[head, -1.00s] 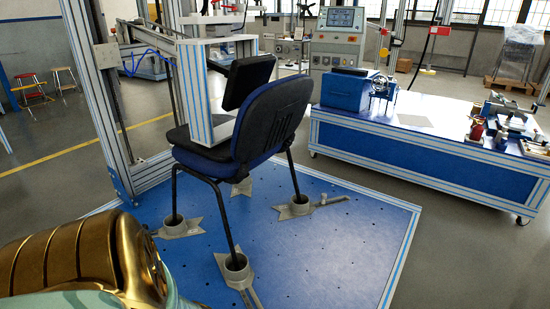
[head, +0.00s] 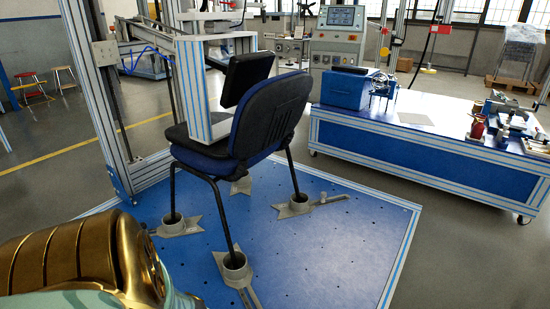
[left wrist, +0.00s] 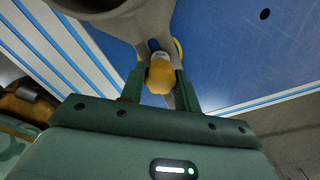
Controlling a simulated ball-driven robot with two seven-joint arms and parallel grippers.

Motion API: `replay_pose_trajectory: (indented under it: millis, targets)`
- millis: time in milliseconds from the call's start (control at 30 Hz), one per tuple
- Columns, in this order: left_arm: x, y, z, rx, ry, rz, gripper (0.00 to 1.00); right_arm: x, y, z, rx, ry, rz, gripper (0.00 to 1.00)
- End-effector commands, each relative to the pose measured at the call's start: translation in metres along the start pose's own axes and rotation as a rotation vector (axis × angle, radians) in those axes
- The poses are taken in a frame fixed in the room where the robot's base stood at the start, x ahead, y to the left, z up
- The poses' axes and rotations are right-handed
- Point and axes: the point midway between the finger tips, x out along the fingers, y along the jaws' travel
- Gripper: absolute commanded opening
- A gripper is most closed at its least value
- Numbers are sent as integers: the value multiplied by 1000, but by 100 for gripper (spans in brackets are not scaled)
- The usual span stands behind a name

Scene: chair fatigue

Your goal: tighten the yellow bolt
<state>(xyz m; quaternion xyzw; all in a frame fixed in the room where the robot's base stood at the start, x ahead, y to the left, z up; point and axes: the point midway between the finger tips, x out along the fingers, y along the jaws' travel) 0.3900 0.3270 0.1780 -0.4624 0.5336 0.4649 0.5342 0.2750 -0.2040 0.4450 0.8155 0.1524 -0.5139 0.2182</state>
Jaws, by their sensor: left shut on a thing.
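The yellow bolt (left wrist: 160,76) shows in the left wrist view, close below the grey cup-shaped foot clamp (left wrist: 120,22). My left gripper (left wrist: 160,90) has its two green fingers on either side of the yellow bolt head and is shut on it. The bolt's lower part is partly hidden by the fingers. In the head view, the chair (head: 268,120) stands on the blue platform (head: 320,235) with its legs in grey clamps, such as the front one (head: 235,266). The yellow bolt and my left gripper are not visible there. My right gripper is not in view.
A tall metal frame (head: 95,100) stands at the platform's left, with a pad (head: 246,78) against the chair. A blue workbench (head: 420,155) with tools stands to the right. The platform has small holes and a striped edge (left wrist: 265,98). Floor right of the platform is clear.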

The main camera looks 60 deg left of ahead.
Motion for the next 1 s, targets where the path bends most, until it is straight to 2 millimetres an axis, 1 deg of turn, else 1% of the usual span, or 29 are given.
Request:
replay_pose_trajectory:
  millis: [133, 300, 400, 500, 667, 700, 733, 767, 1000]
  targets:
    - [1, 0, 1, 33, -1, 1, 8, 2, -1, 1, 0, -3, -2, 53]
    - [3, 2, 1, 240, -1, 2, 9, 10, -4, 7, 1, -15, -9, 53]
    - [2, 2, 0, 325, -1, 2, 8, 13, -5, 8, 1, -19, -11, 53]
    - [1, 1, 0, 352, -1, 1, 8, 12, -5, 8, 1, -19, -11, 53]
    - [0, 1, 0, 350, -1, 0, 8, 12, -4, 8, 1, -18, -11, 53]
    - [0, 1, 0, 350, -1, 0, 40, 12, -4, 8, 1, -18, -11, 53]
    - [0, 1, 0, 349, -1, 0, 48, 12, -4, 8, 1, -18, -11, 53]
    - [0, 1, 0, 349, -1, 0, 53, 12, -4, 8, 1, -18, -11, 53]
    - [0, 1, 0, 347, -1, -1, 53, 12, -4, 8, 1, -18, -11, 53]
